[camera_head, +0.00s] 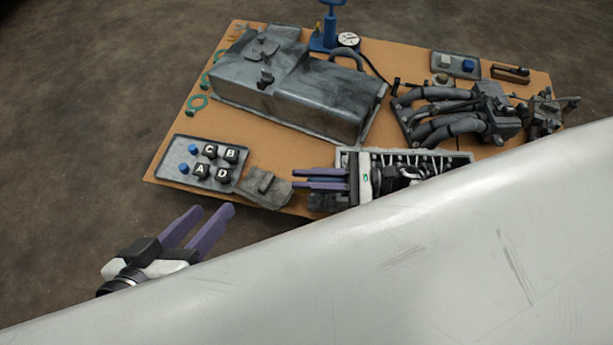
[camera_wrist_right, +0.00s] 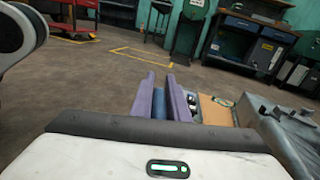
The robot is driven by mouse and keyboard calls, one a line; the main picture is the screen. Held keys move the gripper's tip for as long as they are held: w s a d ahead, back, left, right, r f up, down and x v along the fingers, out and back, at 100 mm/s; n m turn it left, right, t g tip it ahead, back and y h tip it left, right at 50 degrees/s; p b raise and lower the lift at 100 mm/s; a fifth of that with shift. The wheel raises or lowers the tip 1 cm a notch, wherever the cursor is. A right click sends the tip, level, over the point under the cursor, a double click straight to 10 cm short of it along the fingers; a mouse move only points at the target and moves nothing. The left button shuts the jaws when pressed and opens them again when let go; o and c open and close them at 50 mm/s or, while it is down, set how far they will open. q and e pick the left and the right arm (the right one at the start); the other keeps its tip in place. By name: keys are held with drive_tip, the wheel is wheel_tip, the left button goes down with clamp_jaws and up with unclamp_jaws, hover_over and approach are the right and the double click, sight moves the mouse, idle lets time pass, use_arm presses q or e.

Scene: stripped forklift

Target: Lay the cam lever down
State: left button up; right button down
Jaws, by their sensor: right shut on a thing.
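My right gripper (camera_head: 296,179) points left over the near edge of the board, its two purple fingers close together. In the right wrist view its fingers (camera_wrist_right: 161,77) are shut with a narrow blue piece (camera_wrist_right: 159,104) between them. I cannot tell from its shape whether this piece is the cam lever.
The brown board (camera_head: 168,167) carries a grey metal cover (camera_head: 300,95), a pipe manifold (camera_head: 455,110), and a tray (camera_head: 172,165) with lettered blocks. A grey block (camera_head: 264,186) lies left of my right gripper. A large pale surface (camera_head: 420,270) hides the near right.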

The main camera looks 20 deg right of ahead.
drive_tip(key=s+a+f, duration=0.2)
drive_tip(key=s+f, duration=0.2)
drive_tip(key=s, duration=0.2)
drive_tip(key=shift+a+f, duration=0.2)
drive_tip(key=shift+f, duration=0.05)
drive_tip(key=shift+w, duration=0.2)
idle(0.4)
drive_tip(key=c, duration=1.8)
unclamp_jaws()
drive_tip(key=shift+o, duration=0.2)
